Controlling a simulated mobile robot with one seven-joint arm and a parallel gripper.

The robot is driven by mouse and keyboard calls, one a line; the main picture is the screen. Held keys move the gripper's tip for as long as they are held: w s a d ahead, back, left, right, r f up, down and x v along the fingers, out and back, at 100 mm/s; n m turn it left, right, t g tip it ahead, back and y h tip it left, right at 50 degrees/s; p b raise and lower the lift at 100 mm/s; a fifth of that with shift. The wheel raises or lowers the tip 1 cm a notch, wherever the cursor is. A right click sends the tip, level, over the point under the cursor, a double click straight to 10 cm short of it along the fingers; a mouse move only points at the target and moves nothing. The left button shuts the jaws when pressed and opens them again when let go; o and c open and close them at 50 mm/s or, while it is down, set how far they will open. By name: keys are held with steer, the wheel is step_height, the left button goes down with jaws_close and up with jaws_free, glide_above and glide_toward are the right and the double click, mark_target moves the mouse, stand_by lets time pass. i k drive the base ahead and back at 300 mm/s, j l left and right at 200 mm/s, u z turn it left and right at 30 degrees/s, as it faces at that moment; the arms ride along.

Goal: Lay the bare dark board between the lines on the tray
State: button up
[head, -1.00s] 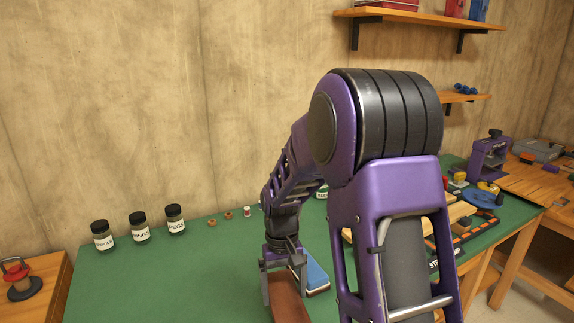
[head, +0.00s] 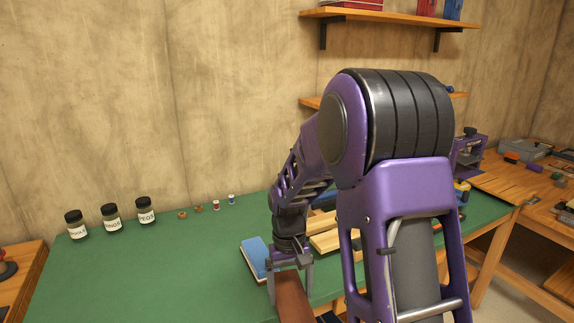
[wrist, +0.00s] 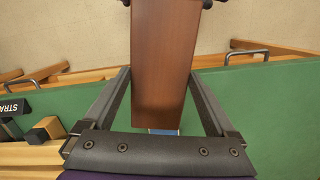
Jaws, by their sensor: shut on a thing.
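A plain dark reddish-brown board (head: 293,298) is held in my gripper (head: 290,282) over the near edge of the green bench. The lower end of the board runs out of the head view. In the wrist view the board (wrist: 163,70) lies lengthwise between the two fingers of my gripper (wrist: 166,5), which are shut on it. A dark piece with white letters reading "STRA" (wrist: 14,107) shows at the left edge of the wrist view. I cannot make out a tray with lines; my arm hides much of the bench to the right.
A blue pad (head: 254,257) lies on the green bench (head: 150,270) just left of my gripper. Labelled jars (head: 112,220) and small spools (head: 216,205) stand at the back. The bench's left part is clear.

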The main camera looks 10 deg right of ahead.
mark_target(497, 185)
steer(key=l, duration=0.7)
steer(key=k+l, duration=0.15)
steer(key=l, duration=1.1)
steer(key=i+l, duration=0.15)
steer(key=l, duration=0.3)
steer(key=l+z, duration=0.1)
steer(key=l, duration=0.4)
steer(key=i+l, duration=0.15)
steer(key=l, duration=0.2)
steer(key=i+l, duration=0.15)
steer(key=l, duration=0.25)
steer(key=i+l, duration=0.1)
steer(key=l, duration=0.25)
steer(key=i+l, duration=0.15)
steer(key=l, duration=0.2)
steer(key=i+l, duration=0.35)
steer(key=i+l+z, duration=0.1)
steer(key=i+l, duration=0.2)
steer(key=l, duration=0.3)
